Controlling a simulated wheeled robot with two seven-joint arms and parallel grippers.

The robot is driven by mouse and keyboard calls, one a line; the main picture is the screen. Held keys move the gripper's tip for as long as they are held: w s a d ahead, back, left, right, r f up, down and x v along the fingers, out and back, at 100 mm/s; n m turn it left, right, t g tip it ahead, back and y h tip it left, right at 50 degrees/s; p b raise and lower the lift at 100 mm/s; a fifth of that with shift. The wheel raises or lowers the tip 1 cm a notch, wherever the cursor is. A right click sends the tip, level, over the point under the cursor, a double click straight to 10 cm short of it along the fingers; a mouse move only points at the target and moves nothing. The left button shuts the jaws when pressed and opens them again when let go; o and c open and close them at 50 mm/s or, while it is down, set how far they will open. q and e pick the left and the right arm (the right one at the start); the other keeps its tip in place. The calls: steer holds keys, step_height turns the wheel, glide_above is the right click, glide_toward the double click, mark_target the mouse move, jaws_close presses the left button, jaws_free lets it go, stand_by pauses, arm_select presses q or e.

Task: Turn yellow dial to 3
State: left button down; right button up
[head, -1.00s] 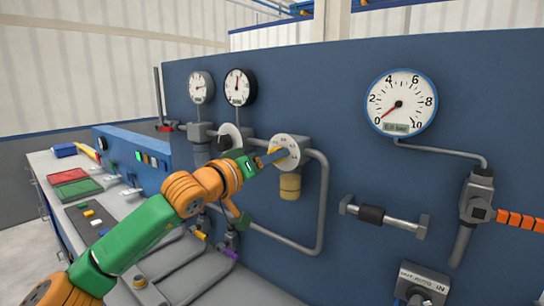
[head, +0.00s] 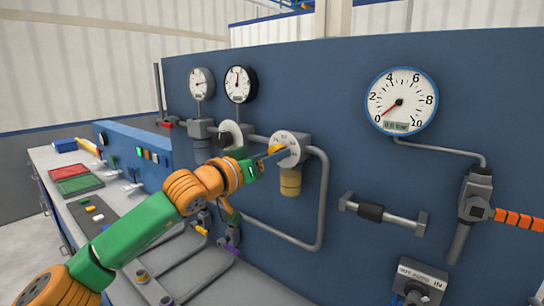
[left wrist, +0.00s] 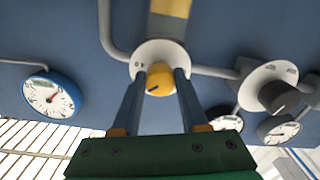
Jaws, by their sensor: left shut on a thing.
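The yellow dial (head: 274,149) sits on a round pale plate (head: 293,142) on the blue panel. In the left wrist view the yellow dial (left wrist: 160,80) is between the two blue fingers, with a dark pointer line on its face. My left gripper (head: 272,154) is shut on the dial; its fingers also show in the left wrist view (left wrist: 159,88). In the head view the fingers hide part of the dial. The numbers on the plate are too small to read. My right gripper is not in view.
A grey dial (left wrist: 278,96) on its own plate is beside the yellow one. A large gauge (head: 401,101) is at right, its red needle near 0. Two small gauges (head: 239,84) (head: 201,82) are at upper left. Grey pipe (head: 322,200) runs close around the dial.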

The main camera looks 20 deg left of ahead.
arm_select(q)
steer(key=shift+f, duration=0.15)
steer(key=shift+c, duration=2.2)
jaws_free()
steer(key=b+v, duration=0.4)
steer(key=v, duration=0.3)
